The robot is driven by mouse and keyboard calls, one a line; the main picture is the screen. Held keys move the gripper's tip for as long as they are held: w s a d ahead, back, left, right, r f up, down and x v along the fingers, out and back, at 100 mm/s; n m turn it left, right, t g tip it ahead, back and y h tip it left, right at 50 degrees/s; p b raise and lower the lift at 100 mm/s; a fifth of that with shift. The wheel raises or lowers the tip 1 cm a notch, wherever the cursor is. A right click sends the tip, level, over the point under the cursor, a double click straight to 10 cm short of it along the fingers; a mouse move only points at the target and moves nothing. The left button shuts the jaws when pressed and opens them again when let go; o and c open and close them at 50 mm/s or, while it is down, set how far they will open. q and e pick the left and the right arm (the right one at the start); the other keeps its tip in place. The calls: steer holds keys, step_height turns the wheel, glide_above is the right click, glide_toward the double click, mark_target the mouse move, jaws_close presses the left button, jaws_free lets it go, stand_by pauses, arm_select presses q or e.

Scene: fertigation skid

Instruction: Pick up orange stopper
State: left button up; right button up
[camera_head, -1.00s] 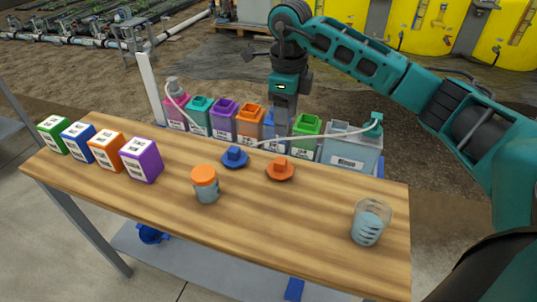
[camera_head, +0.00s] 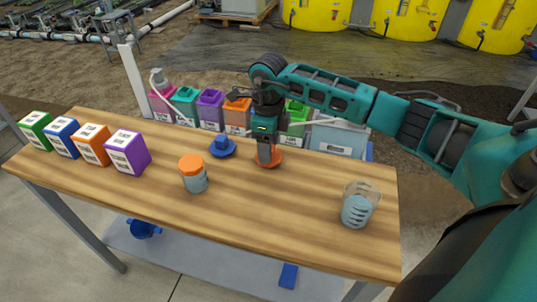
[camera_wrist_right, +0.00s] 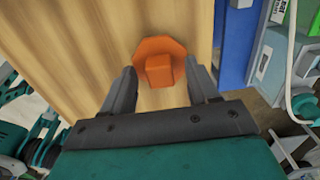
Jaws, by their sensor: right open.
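The orange stopper (camera_head: 269,158) lies on the wooden table near its far edge, with a wide flange and a block-shaped grip on top. My right gripper (camera_head: 265,152) is directly over it and partly hides it in the head view. In the right wrist view the stopper (camera_wrist_right: 160,66) shows between and a little beyond the fingertips of my open right gripper (camera_wrist_right: 162,80). The fingers stand apart on both sides and I see no contact. My left gripper is not in view.
A blue stopper (camera_head: 222,147) lies just left of the orange one. An orange-lidded jar (camera_head: 193,175) and a clear beaker (camera_head: 358,208) stand on the table. Labelled boxes (camera_head: 127,152) line the left end. Coloured containers (camera_head: 210,110) stand behind the far edge.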

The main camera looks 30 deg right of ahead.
steer(key=shift+f, duration=0.25)
jaws_close()
stand_by(0.3)
steer(key=shift+r, duration=0.1)
